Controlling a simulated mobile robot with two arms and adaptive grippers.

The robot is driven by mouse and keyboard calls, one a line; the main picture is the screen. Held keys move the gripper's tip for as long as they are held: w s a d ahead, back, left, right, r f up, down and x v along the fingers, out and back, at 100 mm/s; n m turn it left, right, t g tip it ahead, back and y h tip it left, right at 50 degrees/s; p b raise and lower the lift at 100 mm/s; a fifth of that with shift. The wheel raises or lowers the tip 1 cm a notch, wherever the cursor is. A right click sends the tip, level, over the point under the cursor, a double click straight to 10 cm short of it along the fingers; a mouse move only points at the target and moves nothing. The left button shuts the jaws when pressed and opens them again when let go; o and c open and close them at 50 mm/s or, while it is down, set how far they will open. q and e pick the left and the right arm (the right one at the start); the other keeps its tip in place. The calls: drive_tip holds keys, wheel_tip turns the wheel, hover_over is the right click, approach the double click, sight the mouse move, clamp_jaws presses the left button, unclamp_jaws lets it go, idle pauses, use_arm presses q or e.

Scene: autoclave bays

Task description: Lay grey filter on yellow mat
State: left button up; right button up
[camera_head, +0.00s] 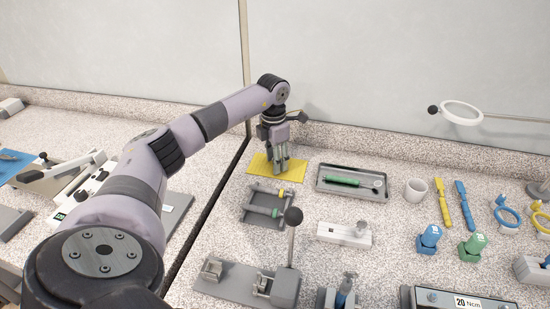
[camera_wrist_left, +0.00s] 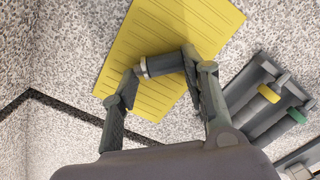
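The yellow mat (camera_head: 262,168) lies flat near the back wall, with dark lines on it; it also fills the upper middle of the left wrist view (camera_wrist_left: 185,22). The grey filter (camera_wrist_left: 164,65) is a short dark cylinder with a pale band at one end. My left gripper (camera_head: 280,168) points down over the mat. In the left wrist view its fingertips (camera_wrist_left: 161,66) are at the filter's two ends and appear to touch them. The filter is over the mat, at or just above its surface; the exact gap cannot be told. My right gripper is not in view.
A grey rack (camera_head: 254,218) with yellow- and green-banded cylinders stands just in front of the mat. A grey tray (camera_head: 330,189) with a green-handled tool lies to its right. A lever device (camera_head: 235,287) stands nearer, its upright knob rising.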

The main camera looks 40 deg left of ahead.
use_arm(q)
drive_tip(key=o, duration=0.4)
drive_tip(key=shift+r, duration=0.15)
wheel_tip(320, 180, up, 12)
drive_tip(key=shift+s+b, duration=0.15)
drive_tip(key=shift+b, duration=0.75)
